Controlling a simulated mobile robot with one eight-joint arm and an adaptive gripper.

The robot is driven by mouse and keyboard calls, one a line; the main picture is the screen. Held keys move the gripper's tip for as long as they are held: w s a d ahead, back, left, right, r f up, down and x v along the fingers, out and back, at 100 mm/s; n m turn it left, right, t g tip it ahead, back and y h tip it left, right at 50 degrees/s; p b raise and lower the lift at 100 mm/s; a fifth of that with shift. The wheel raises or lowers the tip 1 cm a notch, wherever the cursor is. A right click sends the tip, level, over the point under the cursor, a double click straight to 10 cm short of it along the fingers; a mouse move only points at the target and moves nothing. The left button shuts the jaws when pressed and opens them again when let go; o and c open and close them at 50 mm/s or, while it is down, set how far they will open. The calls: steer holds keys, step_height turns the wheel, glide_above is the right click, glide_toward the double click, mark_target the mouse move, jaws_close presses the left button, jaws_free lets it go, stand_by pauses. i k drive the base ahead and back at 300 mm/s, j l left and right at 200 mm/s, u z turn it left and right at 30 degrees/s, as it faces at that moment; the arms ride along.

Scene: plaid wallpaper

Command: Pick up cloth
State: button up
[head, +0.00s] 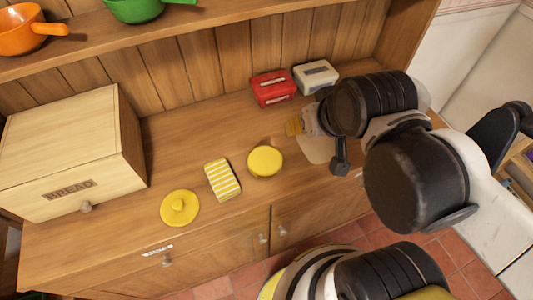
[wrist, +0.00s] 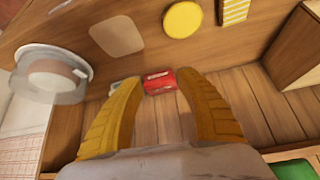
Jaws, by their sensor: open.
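A yellow-and-white striped piece (head: 222,179), which looks like a folded cloth, lies flat on the wooden counter between two round yellow things. It also shows at the top edge of the wrist view (wrist: 233,10), partly cut off. My gripper (head: 294,125) is above the counter, right of and behind the striped piece, and apart from it. In the wrist view my gripper's yellow fingers (wrist: 158,84) are spread with nothing between them. A flat beige piece with rounded corners (head: 318,149) lies below my gripper, partly hidden by my arm; the wrist view shows it whole (wrist: 117,33).
A yellow disc (head: 265,161) and a yellow knobbed lid (head: 179,208) flank the striped piece. A wooden bread box (head: 70,155) stands left. A red box (head: 272,88) and a pale box (head: 316,76) stand at the back. A shelf (head: 190,32) runs above, holding pans.

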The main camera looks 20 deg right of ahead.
mark_target(224, 182)
steer(key=l+u, duration=0.2)
steer(key=u, duration=0.3)
steer(key=l+u, duration=0.25)
steer(key=u, duration=0.2)
steer(key=l+u, duration=0.25)
steer(key=u, duration=0.25)
